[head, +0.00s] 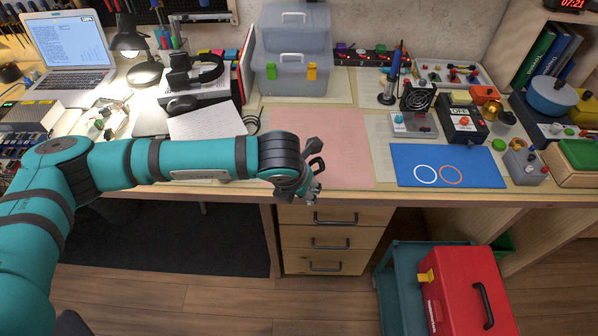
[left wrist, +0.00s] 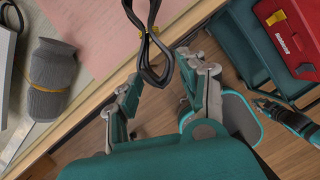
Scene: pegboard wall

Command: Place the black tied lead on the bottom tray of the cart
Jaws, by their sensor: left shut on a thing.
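The black tied lead (left wrist: 142,50) hangs as a narrow loop between the fingers of my left gripper (left wrist: 165,88) in the left wrist view, with a small light tie around its middle. My left gripper (head: 314,180) is shut on it, above the desk's front edge in the head view. There the dark lead is hard to tell from the fingers. The teal cart (head: 391,291) stands on the floor at lower right; its bottom tray is mostly hidden from above. It also shows in the left wrist view (left wrist: 234,40). My right gripper (left wrist: 262,103) appears small there, its jaws unclear.
A red toolbox (head: 462,285) covers much of the cart's top. Wooden drawers (head: 332,240) stand left of the cart. A pink mat (head: 322,140) and a blue mat (head: 447,166) lie on the desk. Open floor lies in front of the drawers.

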